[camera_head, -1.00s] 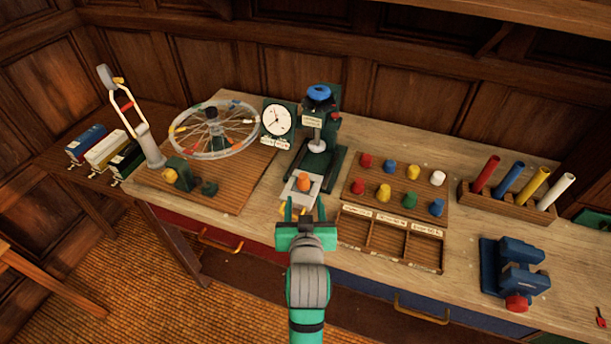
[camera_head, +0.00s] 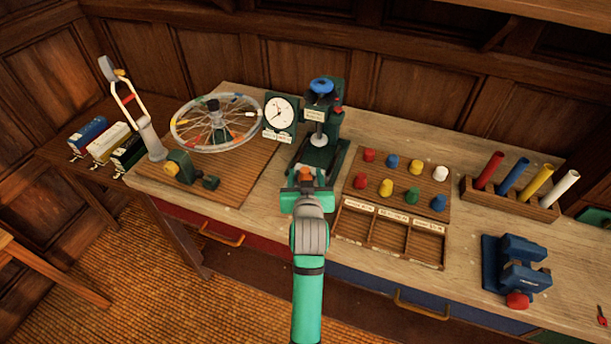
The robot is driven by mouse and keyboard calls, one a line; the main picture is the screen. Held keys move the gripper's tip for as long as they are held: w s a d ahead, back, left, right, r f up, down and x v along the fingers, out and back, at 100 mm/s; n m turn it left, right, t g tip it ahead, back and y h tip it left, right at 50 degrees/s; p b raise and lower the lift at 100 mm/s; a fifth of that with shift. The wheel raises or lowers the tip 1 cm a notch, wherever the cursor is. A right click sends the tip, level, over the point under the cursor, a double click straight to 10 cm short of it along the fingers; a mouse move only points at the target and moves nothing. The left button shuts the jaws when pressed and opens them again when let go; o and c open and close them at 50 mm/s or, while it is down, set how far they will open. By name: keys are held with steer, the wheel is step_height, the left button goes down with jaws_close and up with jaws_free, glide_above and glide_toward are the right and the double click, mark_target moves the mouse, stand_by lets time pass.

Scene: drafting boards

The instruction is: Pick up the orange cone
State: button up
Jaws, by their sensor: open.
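The small orange cone (camera_head: 305,174) stands on the light plate at the front of the green press with the blue knob. Only its upper part shows, because my gripper covers the rest. My green gripper (camera_head: 306,186) is open and right at the cone, with its fingers pointing away from me. The cone appears between or just beyond the fingertips. I cannot tell whether either finger touches it.
The green press (camera_head: 318,140) rises just behind the cone. A wooden board (camera_head: 405,172) with several coloured cones and a three-part tray (camera_head: 385,232) lie to the right. A spoked wheel (camera_head: 215,125) and a dial gauge (camera_head: 279,115) stand to the left. A blue vise (camera_head: 517,270) sits at the right.

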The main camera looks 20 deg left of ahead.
steer(key=shift+x, duration=1.05)
steer(key=c, duration=1.2)
steer(key=shift+r, duration=0.15)
